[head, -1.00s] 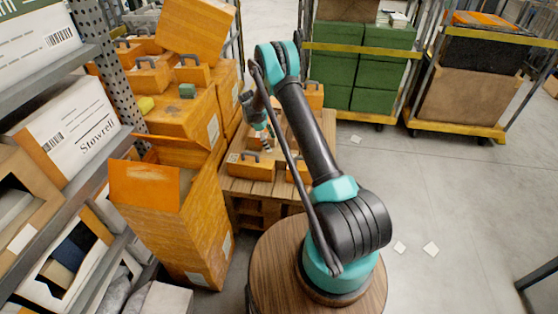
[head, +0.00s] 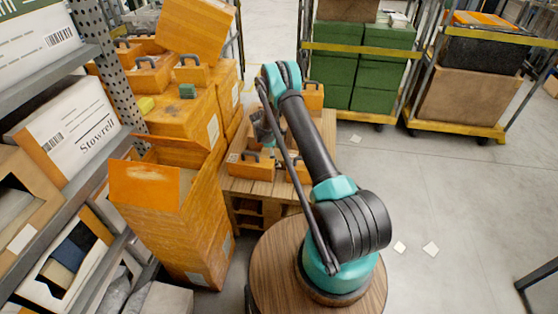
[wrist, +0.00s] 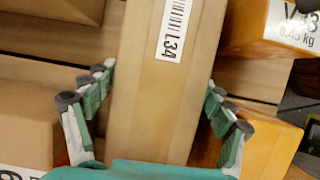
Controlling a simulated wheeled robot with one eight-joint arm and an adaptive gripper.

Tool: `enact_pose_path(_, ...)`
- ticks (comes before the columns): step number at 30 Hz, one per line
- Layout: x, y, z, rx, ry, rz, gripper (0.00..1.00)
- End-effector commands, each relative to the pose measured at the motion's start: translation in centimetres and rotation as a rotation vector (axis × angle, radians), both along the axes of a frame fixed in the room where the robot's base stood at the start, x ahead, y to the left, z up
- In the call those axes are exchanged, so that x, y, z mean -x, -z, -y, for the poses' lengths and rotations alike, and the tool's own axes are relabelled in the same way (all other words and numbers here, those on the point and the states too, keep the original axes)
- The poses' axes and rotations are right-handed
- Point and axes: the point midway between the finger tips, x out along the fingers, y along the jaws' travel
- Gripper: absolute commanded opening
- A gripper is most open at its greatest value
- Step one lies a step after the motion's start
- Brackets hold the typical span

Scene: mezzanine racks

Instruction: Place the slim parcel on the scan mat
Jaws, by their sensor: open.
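A long, narrow brown cardboard parcel (wrist: 172,110) with a barcode label reading L34 fills the middle of the wrist view; it looks like the slim parcel. My gripper (wrist: 160,84) is open, with one finger on each side of the parcel. A gap shows between each finger and the parcel's sides. In the head view my gripper hangs over the wooden pallet stand (head: 260,192), and the arm hides much of what is beneath it. I cannot make out a scan mat in either view.
Orange boxes with dark handles (head: 247,168) crowd the stand. A tall open orange carton (head: 180,235) stands left of it, beside a grey rack (head: 112,160). Trolleys with green crates (head: 385,67) and a brown box (head: 465,95) stand behind. The floor at right is mostly clear.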

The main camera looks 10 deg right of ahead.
Motion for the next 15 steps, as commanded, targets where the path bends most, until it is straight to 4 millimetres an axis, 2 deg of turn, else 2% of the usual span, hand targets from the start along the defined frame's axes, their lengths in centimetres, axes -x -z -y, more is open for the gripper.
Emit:
enact_pose_path(4, 0.0, -0.04, -0.01, 0.0, 0.0, 0.0, 0.8)
enact_pose_path(15, -0.01, -0.07, -0.01, 0.0, 0.0, 0.0, 0.34)
